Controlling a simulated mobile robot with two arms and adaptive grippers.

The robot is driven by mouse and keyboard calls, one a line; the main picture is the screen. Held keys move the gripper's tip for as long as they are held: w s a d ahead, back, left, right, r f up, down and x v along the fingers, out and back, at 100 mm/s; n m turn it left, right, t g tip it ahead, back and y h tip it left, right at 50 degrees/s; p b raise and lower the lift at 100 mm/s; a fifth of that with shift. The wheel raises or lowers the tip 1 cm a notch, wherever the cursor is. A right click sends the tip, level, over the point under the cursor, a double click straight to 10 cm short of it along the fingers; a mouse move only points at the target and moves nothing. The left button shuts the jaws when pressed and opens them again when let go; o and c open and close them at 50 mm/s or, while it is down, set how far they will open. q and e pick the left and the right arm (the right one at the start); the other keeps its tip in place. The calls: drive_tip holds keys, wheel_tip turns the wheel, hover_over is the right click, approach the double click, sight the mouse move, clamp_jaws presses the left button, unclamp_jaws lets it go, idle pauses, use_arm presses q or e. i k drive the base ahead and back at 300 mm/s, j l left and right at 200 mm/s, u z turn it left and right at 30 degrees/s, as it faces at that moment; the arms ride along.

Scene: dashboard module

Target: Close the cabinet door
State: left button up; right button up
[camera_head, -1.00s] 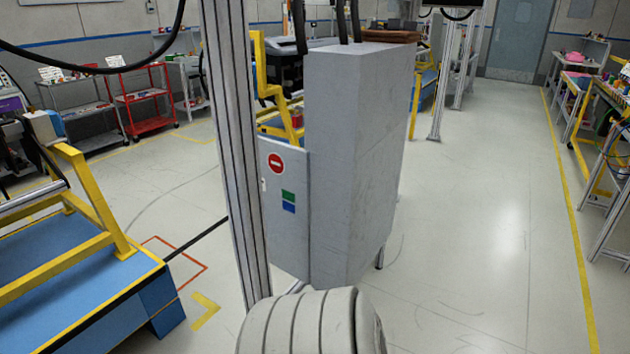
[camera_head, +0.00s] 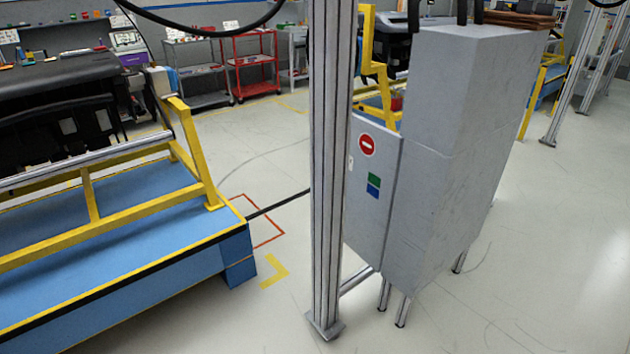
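The grey cabinet (camera_head: 455,150) stands on short metal legs right of centre in the head view. Its door (camera_head: 372,235) is a flat grey panel with a round red sign and green and blue labels. The panel shows at the cabinet's left, reaching out past the body's edge, and looks open; I cannot tell the exact angle. The cabinet's inside is not visible. A metal post partly hides the door's left edge. Neither of my grippers is in view.
The upright metal post (camera_head: 332,170) stands on the floor just in front of the door. A blue platform (camera_head: 120,225) with a yellow frame (camera_head: 205,160) fills the left. A red cart (camera_head: 253,70) stands at the back. The floor right of the cabinet is clear.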

sight(376, 151)
drive_tip(key=z, duration=0.4)
drive_tip(key=i+j+z, duration=0.2)
drive_tip(key=z, duration=0.25)
drive_tip(key=i+j+z, duration=0.1)
drive_tip(key=j+z, duration=0.2)
drive_tip(key=z, duration=0.2)
